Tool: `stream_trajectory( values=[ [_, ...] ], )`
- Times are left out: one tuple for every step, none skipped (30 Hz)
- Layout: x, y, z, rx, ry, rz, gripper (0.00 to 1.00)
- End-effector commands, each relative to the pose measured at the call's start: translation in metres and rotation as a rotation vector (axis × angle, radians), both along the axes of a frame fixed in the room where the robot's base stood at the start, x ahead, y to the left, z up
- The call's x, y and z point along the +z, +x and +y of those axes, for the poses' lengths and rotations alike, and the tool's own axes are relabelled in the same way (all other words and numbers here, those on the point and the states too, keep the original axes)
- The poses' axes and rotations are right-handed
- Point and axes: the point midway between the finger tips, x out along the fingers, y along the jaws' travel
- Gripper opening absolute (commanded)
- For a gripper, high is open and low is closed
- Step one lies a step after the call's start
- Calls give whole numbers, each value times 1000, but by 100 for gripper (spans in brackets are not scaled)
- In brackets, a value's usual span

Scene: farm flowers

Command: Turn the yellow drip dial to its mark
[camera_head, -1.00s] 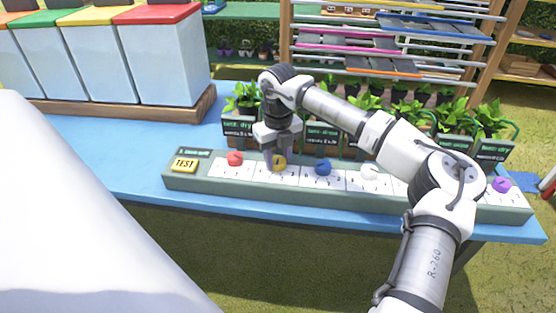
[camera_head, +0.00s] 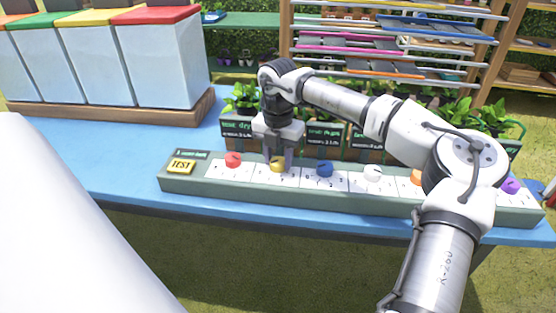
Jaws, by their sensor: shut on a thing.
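The yellow drip dial (camera_head: 277,164) sits on a long green panel (camera_head: 330,197), second from the left in its row of dials. My gripper (camera_head: 279,158) points down over the yellow dial and is shut on it. The gripper fingers hide part of the dial. The marks on the white plate under it are too small to read, so I cannot tell which one the dial points at.
A red dial (camera_head: 233,159) is on the left of the yellow one and a blue dial (camera_head: 325,169) on the right. White (camera_head: 373,173), orange (camera_head: 417,177) and purple (camera_head: 511,186) dials follow. A yellow TEST button (camera_head: 181,166) is at the panel's left end. Potted plants (camera_head: 243,98) stand close behind.

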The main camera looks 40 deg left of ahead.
Motion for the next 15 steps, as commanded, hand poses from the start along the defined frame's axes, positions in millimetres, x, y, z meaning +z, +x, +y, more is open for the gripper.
stream_trajectory(
  values=[
    [-2, 0, -1, -28, -3, 1, 15],
    [-2, 0, -1, -44, -3, 1, 15],
    [-2, 0, -1, -63, -3, 1, 15],
    [-2, 0, -1, -77, -3, 1, 15],
    [-2, 0, -1, -90, -3, 0, 15],
    [-1, 0, -1, -104, -3, 0, 15],
    [-1, 0, -1, -115, -3, 0, 15],
    [-1, 0, -1, -123, -3, 0, 15],
    [-1, 0, -1, -133, -3, 0, 15],
    [-1, 0, 0, -141, -3, 1, 15],
    [-1, -1, 0, -146, -3, 1, 15],
    [-1, -1, 0, -152, -2, 1, 15],
    [-1, -1, 0, -156, -2, 1, 15],
    [-1, -1, 0, -159, -3, 2, 15],
    [-1, -1, 0, -162, -3, 2, 15]
  ],
)
